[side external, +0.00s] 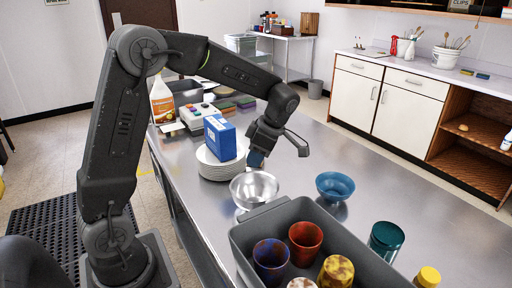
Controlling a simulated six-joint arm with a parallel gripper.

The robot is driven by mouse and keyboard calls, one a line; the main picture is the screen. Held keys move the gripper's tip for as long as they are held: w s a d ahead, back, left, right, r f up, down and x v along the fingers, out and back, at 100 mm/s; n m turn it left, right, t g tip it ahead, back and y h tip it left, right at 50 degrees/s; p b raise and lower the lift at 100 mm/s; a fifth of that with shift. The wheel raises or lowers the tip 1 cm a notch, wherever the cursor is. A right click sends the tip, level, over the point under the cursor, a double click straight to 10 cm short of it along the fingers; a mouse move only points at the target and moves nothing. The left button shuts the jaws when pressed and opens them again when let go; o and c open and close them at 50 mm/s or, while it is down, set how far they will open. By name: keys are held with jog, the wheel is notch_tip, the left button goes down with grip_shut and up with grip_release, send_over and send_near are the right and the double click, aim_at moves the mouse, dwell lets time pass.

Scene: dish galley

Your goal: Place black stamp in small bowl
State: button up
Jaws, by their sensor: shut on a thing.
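My gripper (263,146) is above the far rim of a shiny metal bowl (254,190), beside a stack of white plates. It is shut on a small dark bluish piece (256,159), which shows only partly below the gripper. This piece may be the black stamp, but it is too small and covered to be sure. A smaller blue bowl (336,186) stands to the right of the metal bowl and looks empty. No other black stamp shows clearly.
White plates (220,166) carry a blue box (220,138). A grey bin (262,222) with several coloured cups fills the near counter. A teal cup (386,240) and a yellow-capped bottle (427,277) stand right of it. The steel counter (400,185) is clear beyond the blue bowl.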

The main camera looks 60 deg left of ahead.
aim_at(256, 182)
jog(key=shift+f, duration=4.4)
jog(key=o, duration=1)
notch_tip(256, 182, up, 7)
